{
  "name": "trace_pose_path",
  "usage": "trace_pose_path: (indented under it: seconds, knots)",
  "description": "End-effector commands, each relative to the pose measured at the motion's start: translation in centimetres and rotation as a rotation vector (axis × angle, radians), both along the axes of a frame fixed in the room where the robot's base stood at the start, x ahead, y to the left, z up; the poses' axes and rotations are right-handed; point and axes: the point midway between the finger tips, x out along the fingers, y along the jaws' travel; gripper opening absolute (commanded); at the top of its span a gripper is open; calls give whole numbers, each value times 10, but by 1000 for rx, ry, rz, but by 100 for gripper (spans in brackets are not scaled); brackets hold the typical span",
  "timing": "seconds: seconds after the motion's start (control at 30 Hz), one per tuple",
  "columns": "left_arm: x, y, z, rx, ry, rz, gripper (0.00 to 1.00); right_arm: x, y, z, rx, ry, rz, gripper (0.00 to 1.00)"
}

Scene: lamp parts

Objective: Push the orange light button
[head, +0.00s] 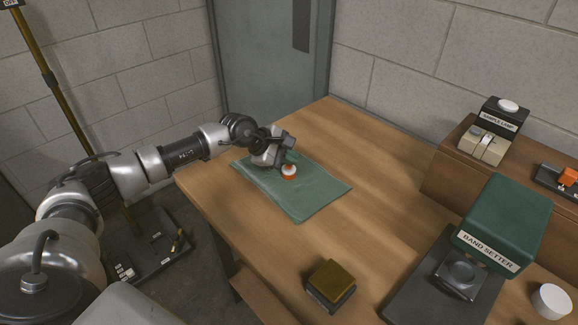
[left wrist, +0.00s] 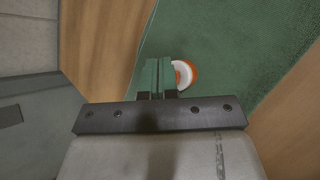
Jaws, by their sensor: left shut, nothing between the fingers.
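A small round piece with an orange rim and a white top (head: 289,172) lies on a green cloth (head: 305,205); it looks like the orange light button. In the left wrist view the same orange and white piece (left wrist: 184,75) shows just right of the fingertips, partly hidden by them. My left gripper (head: 289,156) is shut and empty, just behind and above the piece. Its closed fingers also show in the left wrist view (left wrist: 158,76). I cannot tell whether they touch the piece. My right gripper is not in view.
A brown-topped block (head: 331,283) stands at the table's front. A green box labelled "BAND SETTER" (head: 505,222) is at right. A raised shelf holds a sample lamp (head: 503,115) and an orange part on a black base (head: 568,177). Bare wood (head: 385,215) lies between.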

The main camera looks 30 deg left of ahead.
Motion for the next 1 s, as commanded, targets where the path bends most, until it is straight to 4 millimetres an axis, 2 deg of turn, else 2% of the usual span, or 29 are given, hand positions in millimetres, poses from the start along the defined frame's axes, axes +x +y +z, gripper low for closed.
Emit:
trace_pose_path:
  seconds: [1.0]
  knots:
    - [0,0,-4,0,1,-1,0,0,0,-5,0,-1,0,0]
